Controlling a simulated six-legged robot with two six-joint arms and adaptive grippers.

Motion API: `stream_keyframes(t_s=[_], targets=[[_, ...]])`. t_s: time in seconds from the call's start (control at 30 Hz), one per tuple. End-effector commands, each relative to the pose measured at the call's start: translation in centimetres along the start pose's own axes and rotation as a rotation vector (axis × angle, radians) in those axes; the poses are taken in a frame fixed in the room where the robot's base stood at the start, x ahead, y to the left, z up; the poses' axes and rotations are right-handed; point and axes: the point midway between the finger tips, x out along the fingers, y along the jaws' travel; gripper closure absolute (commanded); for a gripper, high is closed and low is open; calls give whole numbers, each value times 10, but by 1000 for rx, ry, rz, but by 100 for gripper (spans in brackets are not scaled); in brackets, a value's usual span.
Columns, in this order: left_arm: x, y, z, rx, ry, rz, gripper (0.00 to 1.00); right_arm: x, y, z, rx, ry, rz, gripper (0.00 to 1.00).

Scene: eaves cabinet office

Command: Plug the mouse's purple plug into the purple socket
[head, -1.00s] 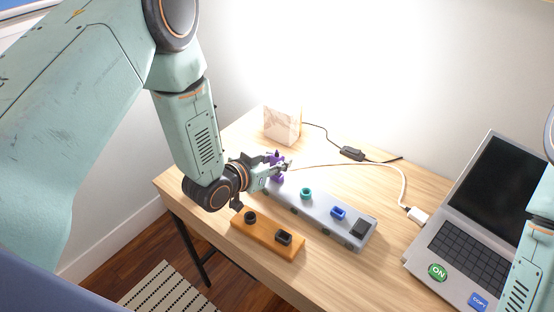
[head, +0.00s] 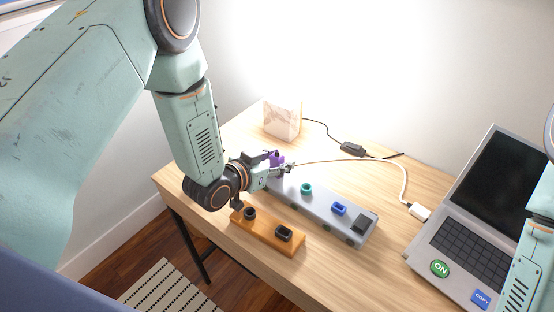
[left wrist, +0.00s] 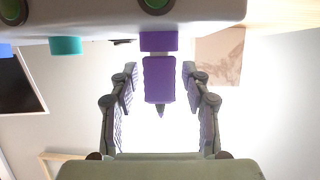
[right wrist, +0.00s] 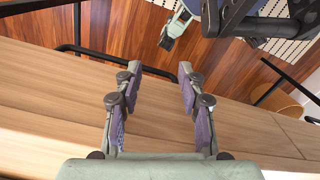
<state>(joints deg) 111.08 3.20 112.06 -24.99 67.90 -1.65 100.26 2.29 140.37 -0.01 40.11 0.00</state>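The purple plug (left wrist: 159,80) stands between the fingers of my left gripper (left wrist: 159,92), with a gap on each side. Its end meets the purple socket (left wrist: 158,41) on the grey strip (head: 318,214); a thin line shows between them, and I cannot tell how deep it sits. In the head view my left gripper (head: 288,168) is at the strip's far left end, and some purple (head: 276,158) shows beside it. My right gripper (right wrist: 158,85) is open and empty above the table edge. I cannot make out the mouse.
The strip also carries a teal socket (head: 306,188), a blue socket (head: 339,209) and a black one (head: 365,222). An orange block (head: 266,235) lies in front. A pale box (head: 282,120) stands behind, a laptop (head: 470,220) at right. A white cable (head: 403,180) crosses the desk.

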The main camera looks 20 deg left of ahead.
Motion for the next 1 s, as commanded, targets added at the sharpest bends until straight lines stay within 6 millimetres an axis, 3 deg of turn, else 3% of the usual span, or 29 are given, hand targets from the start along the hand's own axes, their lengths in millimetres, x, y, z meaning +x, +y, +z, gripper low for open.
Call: stream_keyframes(t_s=[0.43, 0.8, 1.0], targets=[[-9, -1, 0, -2, -2, -2, 47, 0, 0, 0, 0, 0, 0, 60], [-75, -1, 0, -7, 1, -3, 47, 0, 0, 0, 0, 0, 0, 60], [-102, -1, 0, -6, 1, -4, 47, 0, 0, 0, 0, 0, 0, 60]])
